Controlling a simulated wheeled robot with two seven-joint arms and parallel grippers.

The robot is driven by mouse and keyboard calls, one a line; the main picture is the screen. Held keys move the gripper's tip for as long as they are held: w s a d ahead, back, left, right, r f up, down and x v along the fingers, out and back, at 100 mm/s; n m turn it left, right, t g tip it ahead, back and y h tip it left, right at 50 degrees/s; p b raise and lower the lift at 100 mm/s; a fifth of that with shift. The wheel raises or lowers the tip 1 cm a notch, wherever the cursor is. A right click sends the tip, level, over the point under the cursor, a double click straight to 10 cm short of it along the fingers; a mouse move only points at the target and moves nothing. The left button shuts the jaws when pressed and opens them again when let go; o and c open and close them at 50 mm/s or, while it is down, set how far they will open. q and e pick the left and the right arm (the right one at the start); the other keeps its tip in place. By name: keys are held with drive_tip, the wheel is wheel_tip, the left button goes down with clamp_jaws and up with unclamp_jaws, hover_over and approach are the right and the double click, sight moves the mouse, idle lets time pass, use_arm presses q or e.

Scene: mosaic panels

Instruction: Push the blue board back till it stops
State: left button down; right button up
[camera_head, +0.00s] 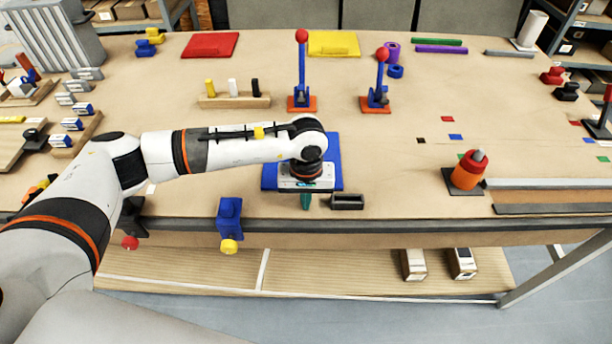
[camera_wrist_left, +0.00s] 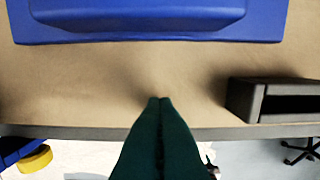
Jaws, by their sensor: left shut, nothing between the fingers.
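The blue board (camera_head: 269,178) lies flat on the table near its front edge, partly hidden in the head view by my left arm and wrist. In the left wrist view the blue board (camera_wrist_left: 150,30) fills the top, with a raised blue block on it. My left gripper (camera_head: 306,201) is shut and empty, pointing down just in front of the board's near edge. In the left wrist view the green fingertips (camera_wrist_left: 160,101) are together, with a strip of bare table between them and the board. My right gripper is not in view.
A dark open box (camera_head: 347,202) sits right of my left gripper; it also shows in the left wrist view (camera_wrist_left: 245,98). Two levers with red knobs (camera_head: 301,70) stand behind the board. A wooden block with pegs (camera_head: 233,101) is behind left. The table between is mostly clear.

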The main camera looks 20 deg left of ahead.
use_arm(q)
drive_tip(key=w, duration=0.1)
drive_tip(key=w+p, duration=0.1)
drive_tip(key=w, duration=0.1)
drive_tip(key=shift+w+a, duration=0.1)
drive_tip(key=shift+a, duration=0.3)
drive_tip(key=shift+w+a+f+p, duration=0.1)
drive_tip(key=shift+w+a+p, duration=0.05)
drive_tip(key=shift+w+p, duration=0.2)
